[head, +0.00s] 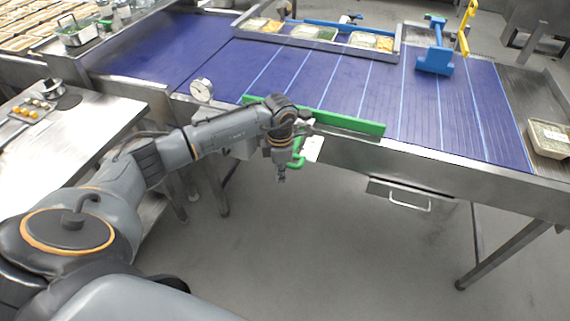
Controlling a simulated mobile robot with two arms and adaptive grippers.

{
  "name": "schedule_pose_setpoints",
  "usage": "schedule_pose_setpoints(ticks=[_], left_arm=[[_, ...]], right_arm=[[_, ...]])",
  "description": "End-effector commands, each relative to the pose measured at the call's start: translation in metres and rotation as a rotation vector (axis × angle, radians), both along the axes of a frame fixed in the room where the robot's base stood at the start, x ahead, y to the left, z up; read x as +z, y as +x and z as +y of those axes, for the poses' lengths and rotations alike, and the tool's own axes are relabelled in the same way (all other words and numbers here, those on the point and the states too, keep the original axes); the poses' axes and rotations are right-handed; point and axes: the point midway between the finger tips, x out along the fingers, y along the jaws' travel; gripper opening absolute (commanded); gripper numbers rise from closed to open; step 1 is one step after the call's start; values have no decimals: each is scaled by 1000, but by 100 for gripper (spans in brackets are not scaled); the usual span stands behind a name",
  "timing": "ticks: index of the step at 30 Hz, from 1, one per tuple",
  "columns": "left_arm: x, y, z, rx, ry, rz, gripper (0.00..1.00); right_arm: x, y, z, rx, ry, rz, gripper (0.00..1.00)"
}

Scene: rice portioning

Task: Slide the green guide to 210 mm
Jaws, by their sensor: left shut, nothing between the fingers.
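The green guide (345,121) is a long green bar along the near edge of the blue conveyor belt (300,75). A green bracket or handle (298,158) hangs below it at the front of the frame, beside a white tag (314,149). My left gripper (281,178) points down in front of the belt's near rail, close to the green handle and just left of it. It is shut and empty. I cannot tell whether it touches the handle. My left wrist hides part of the guide. No scale figures are readable. My right gripper is not in view.
A round dial (202,89) stands on the near rail. Food trays (315,33) sit in a rail at the far side. A drawer handle (410,204) juts out below. The floor in front is clear.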

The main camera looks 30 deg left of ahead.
Motion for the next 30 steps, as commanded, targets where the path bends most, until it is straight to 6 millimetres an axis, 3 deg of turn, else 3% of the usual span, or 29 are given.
schedule_pose_setpoints(ticks=[30], left_arm=[[-1,13,3,0,0,0,0]], right_arm=[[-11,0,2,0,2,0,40]])
